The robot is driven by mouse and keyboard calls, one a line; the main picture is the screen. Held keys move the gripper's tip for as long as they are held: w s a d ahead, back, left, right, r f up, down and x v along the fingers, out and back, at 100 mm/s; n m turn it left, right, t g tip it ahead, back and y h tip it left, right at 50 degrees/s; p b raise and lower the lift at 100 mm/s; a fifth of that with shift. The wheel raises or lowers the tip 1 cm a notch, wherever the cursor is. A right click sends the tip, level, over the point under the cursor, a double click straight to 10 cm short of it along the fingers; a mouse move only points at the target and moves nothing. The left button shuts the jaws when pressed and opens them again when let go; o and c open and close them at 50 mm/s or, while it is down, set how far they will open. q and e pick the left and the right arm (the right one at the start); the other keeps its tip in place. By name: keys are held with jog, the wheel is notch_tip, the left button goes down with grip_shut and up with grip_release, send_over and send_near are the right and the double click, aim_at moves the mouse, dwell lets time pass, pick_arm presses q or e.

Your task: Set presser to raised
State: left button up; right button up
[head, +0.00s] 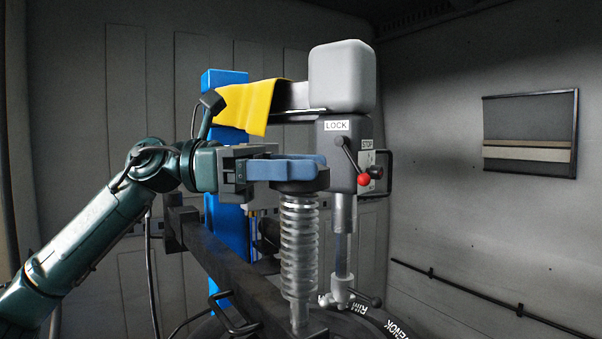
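The tyre machine stands in the middle of the head view, with a grey column head (342,75) and a LOCK label (336,126). A coil spring (299,235) stands upright on a dark beam, with a dark round cap (300,186) on top; I cannot tell for certain which part is the presser. My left gripper (318,170) has its blue fingers level with and just above this cap. The fingers overlap in the picture, so I cannot tell their gap or whether they touch the cap. My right gripper is not in view.
A lever with a red knob (364,179) and a STOP panel (367,157) sit right of the fingers. A yellow cloth (247,105) hangs over the arm above my wrist. A blue post (224,250) stands behind. A tyre edge (372,312) shows below; the right side is open.

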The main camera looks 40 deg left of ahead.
pick_arm(q)
jog(key=o, duration=0.3)
jog(key=shift+f, duration=0.1)
jog(key=shift+o, duration=0.2)
jog(key=shift+f, duration=0.15)
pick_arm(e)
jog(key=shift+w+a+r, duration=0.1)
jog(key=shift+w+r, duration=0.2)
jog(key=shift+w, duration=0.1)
pick_arm(q)
jog(key=shift+a+f+b, duration=0.1)
jog(key=shift+b, duration=0.2)
jog(key=b+v, duration=0.6)
jog(key=v, duration=0.6)
jog(key=shift+s+a+r, duration=0.2)
jog(key=shift+a+r, duration=0.1)
jog(key=shift+a, duration=0.05)
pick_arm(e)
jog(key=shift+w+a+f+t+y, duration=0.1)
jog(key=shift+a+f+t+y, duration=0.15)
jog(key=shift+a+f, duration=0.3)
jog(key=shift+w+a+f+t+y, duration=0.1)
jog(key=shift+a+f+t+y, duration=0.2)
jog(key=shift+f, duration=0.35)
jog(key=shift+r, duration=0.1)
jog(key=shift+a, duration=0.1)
